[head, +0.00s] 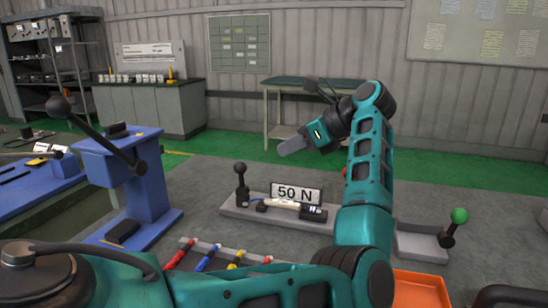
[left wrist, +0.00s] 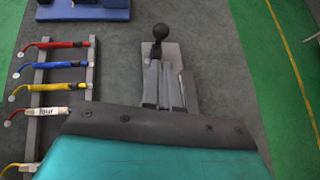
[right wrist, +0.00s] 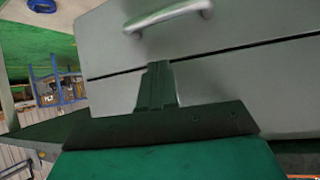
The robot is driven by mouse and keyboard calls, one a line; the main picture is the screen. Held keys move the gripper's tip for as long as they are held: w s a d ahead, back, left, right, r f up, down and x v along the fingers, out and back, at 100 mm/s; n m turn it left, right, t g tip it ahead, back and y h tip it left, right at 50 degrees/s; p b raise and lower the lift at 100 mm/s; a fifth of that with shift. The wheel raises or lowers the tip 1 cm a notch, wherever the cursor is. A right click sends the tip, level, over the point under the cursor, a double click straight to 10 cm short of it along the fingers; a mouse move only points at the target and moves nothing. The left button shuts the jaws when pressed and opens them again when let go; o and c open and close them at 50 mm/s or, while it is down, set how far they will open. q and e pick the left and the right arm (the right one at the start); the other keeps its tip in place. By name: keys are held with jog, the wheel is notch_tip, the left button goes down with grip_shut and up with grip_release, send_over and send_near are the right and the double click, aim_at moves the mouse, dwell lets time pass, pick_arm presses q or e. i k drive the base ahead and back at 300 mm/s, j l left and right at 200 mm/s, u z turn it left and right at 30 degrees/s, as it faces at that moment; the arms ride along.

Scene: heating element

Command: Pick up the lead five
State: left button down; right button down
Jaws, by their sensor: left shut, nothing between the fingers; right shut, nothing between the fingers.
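Several leads lie across a rack; in the left wrist view they run red (left wrist: 58,44), blue (left wrist: 52,66), yellow (left wrist: 50,87), then a white one labelled "four" (left wrist: 48,112). Below these, a partly visible lead with a yellow end (left wrist: 22,168) sits at the lower left, its label out of sight. No label reading "five" shows. My left gripper (head: 291,147) is shut and empty, raised above the floor beyond the rack, pointing left; its fingers (left wrist: 171,88) show to the right of the leads. My right gripper (right wrist: 157,85) is shut and empty before a grey drawer front.
A grey fixture with a black-knobbed lever (head: 240,185) and a "50 N" sign (head: 297,192) stands beyond the rack. A blue lever stand (head: 125,175) is left, a green-knobbed lever (head: 457,222) right, an orange tray (head: 420,290) lower right. A drawer handle (right wrist: 168,15) is near my right gripper.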

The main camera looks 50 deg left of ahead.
aim_at(277, 203)
jog(key=k+l, duration=0.8)
jog(key=l, duration=0.15)
